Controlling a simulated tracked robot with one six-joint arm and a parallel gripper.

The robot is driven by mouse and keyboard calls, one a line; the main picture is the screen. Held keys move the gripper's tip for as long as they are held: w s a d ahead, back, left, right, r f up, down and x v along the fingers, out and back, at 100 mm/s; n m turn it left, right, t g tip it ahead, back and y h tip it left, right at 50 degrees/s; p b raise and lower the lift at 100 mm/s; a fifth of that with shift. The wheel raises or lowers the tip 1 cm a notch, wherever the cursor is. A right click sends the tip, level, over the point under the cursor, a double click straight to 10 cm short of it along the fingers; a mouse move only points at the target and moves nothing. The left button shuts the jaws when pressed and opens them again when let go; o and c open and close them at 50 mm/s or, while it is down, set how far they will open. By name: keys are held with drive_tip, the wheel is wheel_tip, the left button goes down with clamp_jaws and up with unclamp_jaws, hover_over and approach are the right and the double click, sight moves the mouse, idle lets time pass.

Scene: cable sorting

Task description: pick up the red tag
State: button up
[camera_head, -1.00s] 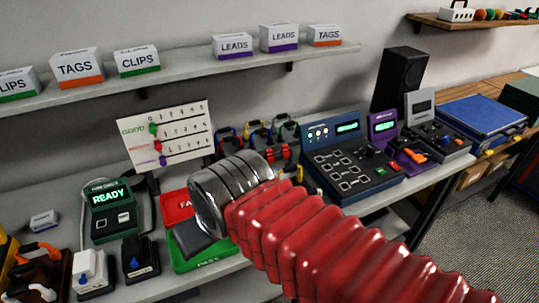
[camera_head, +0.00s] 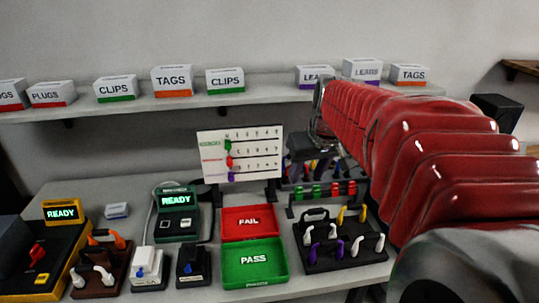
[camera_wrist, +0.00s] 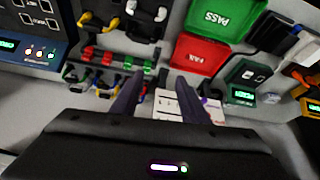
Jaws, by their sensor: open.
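Small red tags (camera_head: 351,188) stand in a row with green tags (camera_head: 300,192) on a low dark rack in the head view, below the end of my arm. In the wrist view, the red tags (camera_wrist: 107,56) and green tags (camera_wrist: 130,62) show at the left, left of my fingers. My gripper (camera_wrist: 157,88) is open with nothing between its dark fingers. It hangs above the bench near the rack and the white board. In the head view my red arm hides part of it. Another small red marker (camera_head: 229,161) sits on the white board (camera_head: 262,147).
A red FAIL tray (camera_head: 240,211) and a green PASS tray (camera_head: 283,266) lie in front of the board. A dark tray of cable ends (camera_head: 318,262) lies in front of the rack. A green READY device (camera_head: 177,224) stands at the left. A shelf of labelled boxes (camera_head: 250,98) runs behind.

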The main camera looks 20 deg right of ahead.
drive_tip(key=w+d+f, duration=0.1)
drive_tip(key=d, duration=0.7)
drive_tip(key=w+d+f+m, duration=0.1)
drive_tip(key=w+d, duration=0.1)
drive_tip(key=d, duration=0.6)
drive_tip(key=shift+w+d+f, duration=0.15)
drive_tip(key=shift+d+f, duration=0.1)
drive_tip(key=shift+f, duration=0.1)
hover_over(336, 184)
drive_tip(key=s+a, duration=0.1)
drive_tip(key=s, duration=0.2)
wheel_tip(336, 184, down, 8)
drive_tip(key=shift+w, duration=0.25)
drive_tip(key=shift+x, duration=2.6)
drive_tip(key=shift+d, duration=0.15)
clamp_jaws()
